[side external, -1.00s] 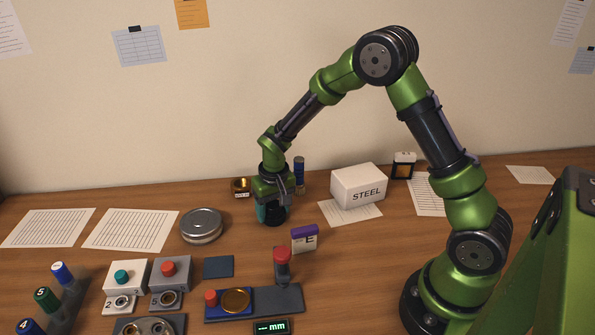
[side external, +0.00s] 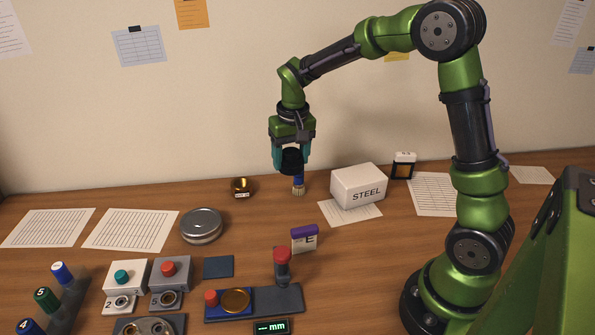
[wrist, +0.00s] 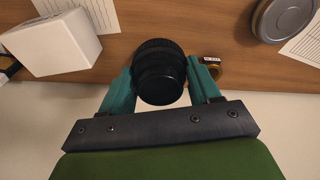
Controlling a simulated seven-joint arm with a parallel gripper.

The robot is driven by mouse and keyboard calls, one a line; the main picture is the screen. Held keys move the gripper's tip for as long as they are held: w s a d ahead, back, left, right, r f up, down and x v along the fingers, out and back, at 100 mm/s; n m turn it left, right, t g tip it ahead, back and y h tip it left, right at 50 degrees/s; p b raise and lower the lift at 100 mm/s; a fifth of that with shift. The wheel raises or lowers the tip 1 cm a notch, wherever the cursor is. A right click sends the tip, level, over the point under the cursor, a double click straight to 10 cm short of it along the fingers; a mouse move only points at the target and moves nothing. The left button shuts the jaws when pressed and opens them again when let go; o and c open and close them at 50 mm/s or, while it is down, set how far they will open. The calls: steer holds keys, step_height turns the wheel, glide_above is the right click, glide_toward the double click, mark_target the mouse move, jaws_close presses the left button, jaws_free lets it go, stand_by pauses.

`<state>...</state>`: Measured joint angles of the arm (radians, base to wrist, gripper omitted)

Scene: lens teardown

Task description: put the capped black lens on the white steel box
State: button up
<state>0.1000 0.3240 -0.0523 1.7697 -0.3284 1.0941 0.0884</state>
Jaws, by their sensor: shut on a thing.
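The capped black lens (side external: 291,160) is held up in the air between the teal fingers of my gripper (side external: 291,155). In the wrist view the round black lens (wrist: 159,72) sits between both fingertips of my gripper (wrist: 160,82), which is shut on it. The white steel box (side external: 358,187), marked STEEL, stands on the table to the right of the lens and lower. It also shows at the upper left of the wrist view (wrist: 52,46). Its top is bare.
A brass ring (side external: 241,187) and a round grey tin (side external: 202,225) lie to the left. A black-framed item (side external: 403,166) stands right of the box. A purple-topped card (side external: 304,238) stands in front.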

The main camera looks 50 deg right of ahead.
steer(key=s+d+r+m, duration=0.2)
steer(key=s+d+r, duration=0.1)
steer(key=s+d, duration=0.65)
steer(key=s+a, duration=0.1)
steer(key=s, duration=0.8)
steer(key=n, duration=0.1)
glide_above(359, 173)
steer(key=f, duration=0.5)
steer(key=shift+s+a, duration=0.2)
steer(key=shift+s, duration=0.15)
steer(key=shift+w+d+f, duration=0.1)
steer(key=shift+w+f, duration=0.1)
steer(key=shift+f, duration=1.65)
steer(key=shift+f, duration=0.1)
steer(key=o, duration=1.2)
